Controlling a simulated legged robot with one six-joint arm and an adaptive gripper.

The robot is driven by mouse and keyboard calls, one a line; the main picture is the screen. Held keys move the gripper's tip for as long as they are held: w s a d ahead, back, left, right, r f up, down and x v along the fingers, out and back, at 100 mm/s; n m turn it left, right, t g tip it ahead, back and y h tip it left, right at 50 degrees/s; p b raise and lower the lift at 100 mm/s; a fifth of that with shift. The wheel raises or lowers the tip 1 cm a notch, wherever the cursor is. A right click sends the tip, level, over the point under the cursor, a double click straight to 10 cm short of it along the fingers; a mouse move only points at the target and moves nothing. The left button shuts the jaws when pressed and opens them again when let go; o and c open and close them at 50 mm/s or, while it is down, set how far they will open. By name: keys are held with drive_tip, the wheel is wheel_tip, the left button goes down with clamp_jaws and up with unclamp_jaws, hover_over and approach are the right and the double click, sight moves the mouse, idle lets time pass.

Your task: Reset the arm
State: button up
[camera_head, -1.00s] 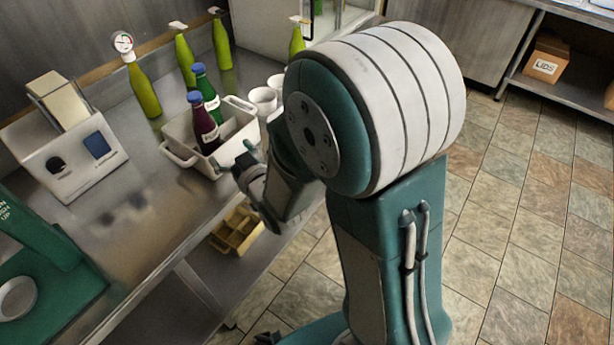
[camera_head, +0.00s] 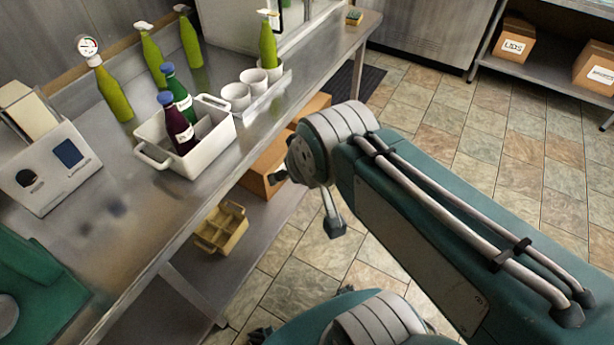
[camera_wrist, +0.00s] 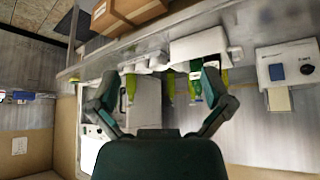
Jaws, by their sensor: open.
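My gripper (camera_head: 306,203) is beyond the counter's front edge, over the floor side, with its fingers spread and nothing between them. In the wrist view my gripper (camera_wrist: 157,80) also shows two fingers wide apart; that view looks upside down at the counter. My arm stretches from the lower right of the head view. The gripper is apart from the white caddy (camera_head: 206,152), which stands on the counter holding a dark purple bottle (camera_head: 176,125) and a green bottle with a blue cap (camera_head: 178,95).
The steel counter (camera_head: 120,245) runs diagonally at left. Several olive-green bottles (camera_head: 113,95) and white cups (camera_head: 236,95) stand on it. A yellow caddy (camera_head: 221,229) and cardboard boxes (camera_head: 262,170) sit on the lower shelf. The tiled floor (camera_head: 450,140) at right is clear.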

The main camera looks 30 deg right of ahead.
drive_tip(key=shift+s+d+r+g, duration=0.1)
drive_tip(key=shift+s+g, duration=0.15)
drive_tip(key=shift+s, duration=0.6)
drive_tip(key=shift+s+d+r+g, duration=0.1)
drive_tip(key=shift+s+g, duration=0.15)
drive_tip(key=shift+s, duration=0.6)
